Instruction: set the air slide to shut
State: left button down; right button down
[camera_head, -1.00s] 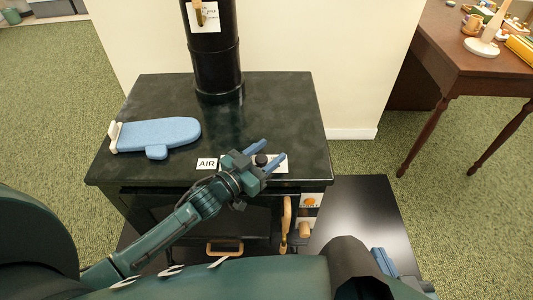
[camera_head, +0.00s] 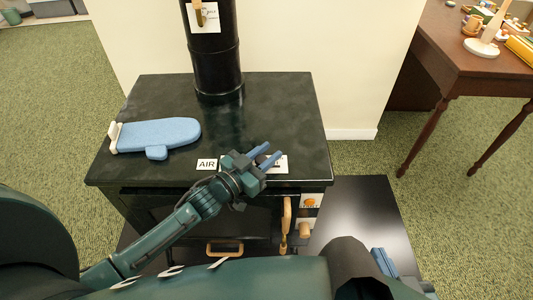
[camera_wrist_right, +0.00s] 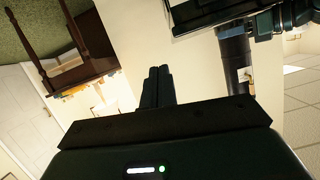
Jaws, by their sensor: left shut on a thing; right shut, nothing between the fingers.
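The black stove (camera_head: 150,100) stands in front of me in the head view. On its front top edge is a white AIR label (camera_head: 207,164), with a second white label (camera_head: 282,164) to the right, its wording mostly covered. The dark round knob of the air slide (camera_head: 261,159) sits between these labels. My left gripper (camera_head: 267,155) is shut on this knob, its blue fingers on either side. The slide's track is hidden by the gripper. My right gripper (camera_wrist_right: 158,72) is shut and empty in the right wrist view, away from the stove top.
A blue mitt-like pad (camera_head: 160,133) lies on the stove's left top. The black stovepipe (camera_head: 212,50) rises at the back. Wooden handles (camera_head: 287,215) are on the front, below my left gripper. A brown desk (camera_head: 475,65) stands at the right.

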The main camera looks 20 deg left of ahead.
pick_arm(q)
jog(key=a, duration=0.2)
jog(key=s+a+p, duration=0.1)
jog(key=a, duration=0.2)
jog(key=s+a+p, duration=0.1)
jog(key=a, duration=0.1)
jog(key=shift+s+a, duration=0.1)
jog(key=shift+a, duration=0.1)
jog(key=shift+a+f, duration=0.1)
jog(key=shift+a, duration=0.2)
pick_arm(e)
jog(key=shift+w+a+f+g, duration=0.25)
jog(key=shift+w+a+g, duration=0.15)
jog(key=shift+g, duration=0.1)
pick_arm(q)
jog(key=c, duration=1.5)
grip_release()
jog(key=shift+c, duration=0.2)
jog(key=o, duration=0.4)
jog(key=shift+s+a, duration=0.1)
jog(key=shift+a, duration=0.05)
jog(key=shift+o, duration=0.2)
pick_arm(e)
jog(key=shift+s+a+r, duration=0.1)
jog(key=shift+r, duration=0.05)
